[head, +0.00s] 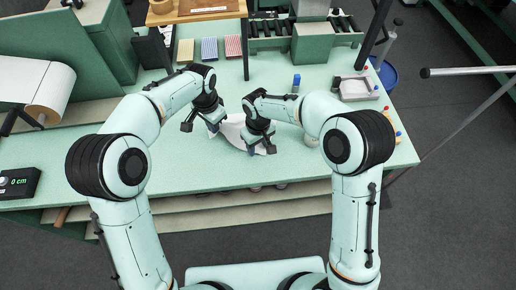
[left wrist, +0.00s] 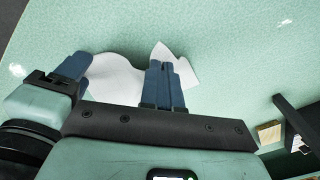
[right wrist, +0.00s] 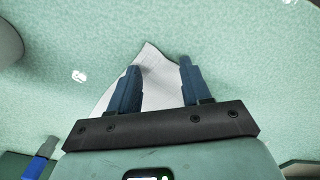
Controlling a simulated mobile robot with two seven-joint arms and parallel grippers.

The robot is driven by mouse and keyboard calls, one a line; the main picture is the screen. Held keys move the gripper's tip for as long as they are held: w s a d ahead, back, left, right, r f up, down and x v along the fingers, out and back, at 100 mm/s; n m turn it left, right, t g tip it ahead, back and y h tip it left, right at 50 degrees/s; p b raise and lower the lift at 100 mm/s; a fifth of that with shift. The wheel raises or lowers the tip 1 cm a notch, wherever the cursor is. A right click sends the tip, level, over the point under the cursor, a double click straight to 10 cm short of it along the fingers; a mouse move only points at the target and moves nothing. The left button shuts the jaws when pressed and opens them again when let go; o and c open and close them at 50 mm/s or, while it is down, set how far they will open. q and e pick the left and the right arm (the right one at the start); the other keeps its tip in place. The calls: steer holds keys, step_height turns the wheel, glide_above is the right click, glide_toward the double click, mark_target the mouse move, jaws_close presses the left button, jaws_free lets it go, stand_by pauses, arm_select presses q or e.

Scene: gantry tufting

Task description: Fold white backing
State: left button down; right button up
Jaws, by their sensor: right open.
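The white backing (head: 232,131) lies crumpled on the green table, under and between my two grippers. In the left wrist view the backing (left wrist: 116,82) spreads to both sides of my left fingers and rises to a point behind them. My left gripper (left wrist: 163,85) has its fingers together, apparently shut on the backing; the tips' contact is partly hidden. My right gripper (right wrist: 157,85) is open, with its fingers apart over the backing (right wrist: 155,80), whose corner shows between and beyond them. The right gripper also shows in the head view (head: 259,148).
Colored pads (head: 209,49) lie at the back. The table's front middle is clear.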

steer(key=shift+f, duration=0.1)
steer(key=shift+f, duration=0.1)
jaws_close()
steer(key=shift+r, duration=2.5)
